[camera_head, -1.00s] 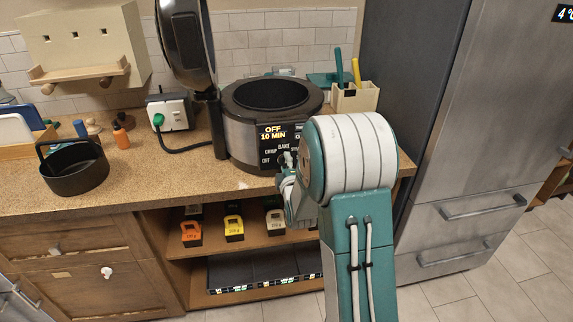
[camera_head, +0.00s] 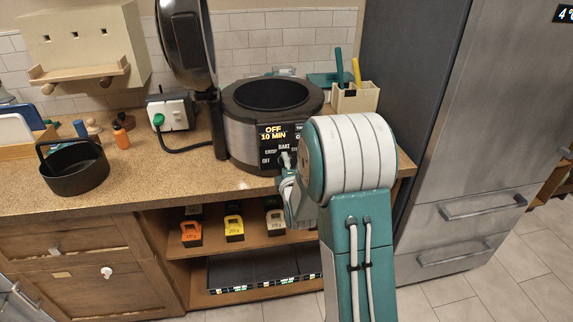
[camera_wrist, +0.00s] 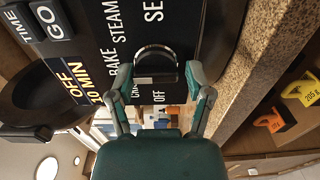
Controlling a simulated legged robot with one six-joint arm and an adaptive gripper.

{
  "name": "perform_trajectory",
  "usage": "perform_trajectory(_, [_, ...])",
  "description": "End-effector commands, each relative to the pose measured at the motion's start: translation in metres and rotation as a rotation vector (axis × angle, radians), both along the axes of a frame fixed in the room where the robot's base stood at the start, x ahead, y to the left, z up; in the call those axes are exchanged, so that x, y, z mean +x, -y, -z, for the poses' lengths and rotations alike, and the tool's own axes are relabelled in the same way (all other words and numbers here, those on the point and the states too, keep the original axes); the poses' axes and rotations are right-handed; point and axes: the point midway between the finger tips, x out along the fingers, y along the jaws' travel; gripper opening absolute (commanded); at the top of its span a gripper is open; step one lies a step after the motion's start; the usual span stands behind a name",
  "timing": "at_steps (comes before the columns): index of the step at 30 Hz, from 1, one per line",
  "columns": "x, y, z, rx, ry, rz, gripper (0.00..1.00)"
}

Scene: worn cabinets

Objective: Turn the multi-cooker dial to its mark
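The multi-cooker (camera_head: 240,135) stands on the counter with its lid raised. Its display (camera_head: 273,132) reads OFF and 10 MIN. Below are dial labels OFF, CRISP, BAKE and a partly hidden one. In the wrist view the dial (camera_wrist: 155,52) shows as a chrome-rimmed dark knob, and BAKE, STEAM and a cut-off SE label run beside it. My gripper (camera_wrist: 160,74) is open, with one teal fingertip on either side of the dial. I cannot tell whether the fingertips touch it. In the head view my gripper (camera_head: 286,168) is at the cooker's front, partly hidden by my arm.
A socket box (camera_head: 172,110) with a green plug is behind. A utensil holder (camera_head: 356,98) is at right, before the fridge (camera_head: 470,110). Weights sit on the shelf below.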

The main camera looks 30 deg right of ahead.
Motion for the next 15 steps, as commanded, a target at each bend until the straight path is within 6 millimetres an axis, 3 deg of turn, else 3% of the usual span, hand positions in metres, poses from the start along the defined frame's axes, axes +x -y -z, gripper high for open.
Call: perform_trajectory(15, [-0.0071, -0.0004, -0.0017, 0.001, 0.004, 0.004, 0.89])
